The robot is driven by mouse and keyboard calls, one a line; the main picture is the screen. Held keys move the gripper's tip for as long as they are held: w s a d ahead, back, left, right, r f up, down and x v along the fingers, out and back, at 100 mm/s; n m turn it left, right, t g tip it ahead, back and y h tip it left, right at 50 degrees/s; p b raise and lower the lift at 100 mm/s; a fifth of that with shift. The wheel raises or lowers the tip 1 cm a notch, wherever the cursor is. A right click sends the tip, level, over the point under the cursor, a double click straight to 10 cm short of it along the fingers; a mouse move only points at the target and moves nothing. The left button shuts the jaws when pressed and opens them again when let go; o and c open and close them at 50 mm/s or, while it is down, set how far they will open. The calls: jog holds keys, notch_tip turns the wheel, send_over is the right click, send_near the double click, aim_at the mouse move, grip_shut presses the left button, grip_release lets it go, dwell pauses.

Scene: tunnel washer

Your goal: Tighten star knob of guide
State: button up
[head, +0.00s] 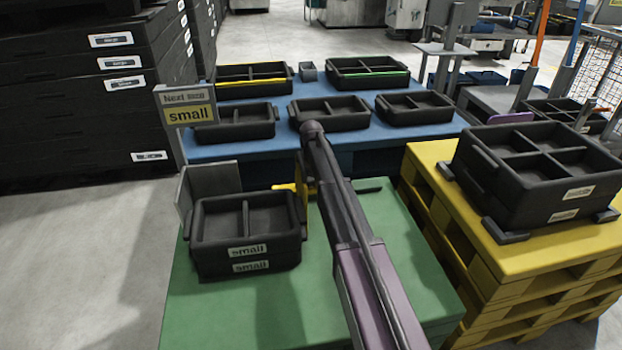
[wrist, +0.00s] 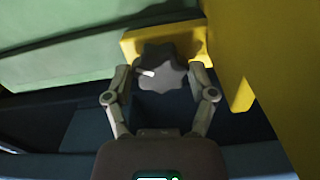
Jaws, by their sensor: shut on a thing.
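The star knob (wrist: 163,70) is dark, with a white mark on its left part, and sits against the yellow guide (wrist: 196,36) in the wrist view. My gripper (wrist: 161,84) has one finger on each side of the knob and is shut on it. In the head view a yellow piece of the guide (head: 303,188) shows beside the small crates, partly behind my arm. The knob and my gripper's fingertips are hidden there.
Two stacked "small" crates (head: 248,232) stand on the green table (head: 235,318), left of my arm. Behind is a blue table (head: 285,152) with several divided trays. A yellow pallet (head: 545,240) with a black crate (head: 540,175) stands close on the right. A "Next small" sign (head: 187,106) rises at left.

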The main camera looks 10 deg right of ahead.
jog(key=shift+s+m, duration=0.1)
jog(key=shift+m, duration=0.2)
jog(key=o, duration=1)
jog(key=shift+o, duration=0.2)
jog(key=shift+n, duration=0.5)
